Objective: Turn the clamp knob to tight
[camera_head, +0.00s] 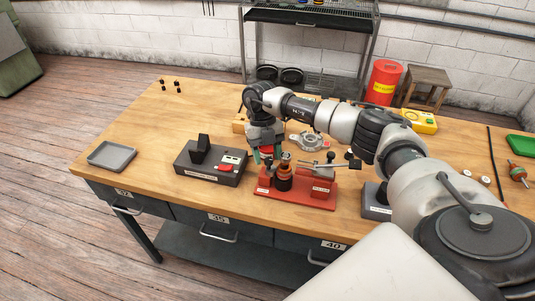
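A red clamp fixture (315,200) sits near the front edge of the wooden bench. A dark cylindrical part with a copper-coloured top (284,180) stands upright in it. At its right side are a metal bar and a black knob (355,164); I cannot tell whether the clamp is tight. My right gripper (267,160) points down just behind and left of the dark part, with its teal fingertips apart. I see nothing held between them. The knob is well to the right of this gripper. My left gripper is not in view.
A black test box with a red switch (212,165) stands left of the fixture, and a grey tray (111,155) lies at the left. A silver housing (309,141) lies behind the fixture. My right arm crosses above the bench's right side. The left bench top is mostly clear.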

